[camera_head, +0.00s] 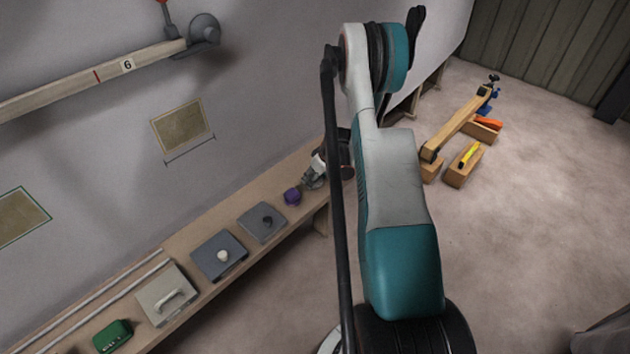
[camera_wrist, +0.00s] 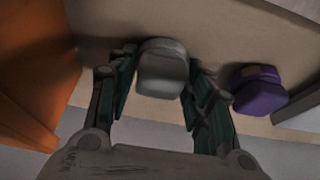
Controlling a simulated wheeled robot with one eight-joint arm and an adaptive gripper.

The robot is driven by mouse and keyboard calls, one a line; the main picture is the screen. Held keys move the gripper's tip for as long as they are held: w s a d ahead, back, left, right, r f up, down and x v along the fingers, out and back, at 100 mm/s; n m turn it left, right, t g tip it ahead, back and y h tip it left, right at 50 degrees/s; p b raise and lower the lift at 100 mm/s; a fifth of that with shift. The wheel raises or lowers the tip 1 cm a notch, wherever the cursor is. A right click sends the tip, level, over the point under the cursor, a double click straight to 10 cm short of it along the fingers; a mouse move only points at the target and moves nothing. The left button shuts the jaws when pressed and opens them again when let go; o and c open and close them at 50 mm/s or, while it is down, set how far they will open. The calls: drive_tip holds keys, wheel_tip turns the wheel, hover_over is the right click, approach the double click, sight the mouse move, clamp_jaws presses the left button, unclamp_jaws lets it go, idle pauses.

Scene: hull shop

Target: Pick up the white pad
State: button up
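The white pad (camera_wrist: 162,68) shows in the wrist view as a pale grey-white rounded block on the tan shelf. My gripper (camera_wrist: 160,82) is open, with one dark green finger on each side of the pad. A narrow gap seems to show between the fingers and the pad; I cannot tell whether either touches it. In the head view my gripper (camera_head: 315,176) is low over the shelf's far end, partly behind my arm. The pad cannot be made out there.
A purple block (camera_wrist: 258,90) sits close right of my gripper in the wrist view. An orange surface (camera_wrist: 30,75) stands at left. In the head view the shelf (camera_head: 190,245) also bears plates with knobs and a green box (camera_head: 113,336). Wooden blocks (camera_head: 463,166) lie on open floor.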

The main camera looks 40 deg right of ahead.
drive_tip(key=shift+c, duration=0.2)
wheel_tip(320, 180, up, 20)
drive_tip(key=p, duration=0.7)
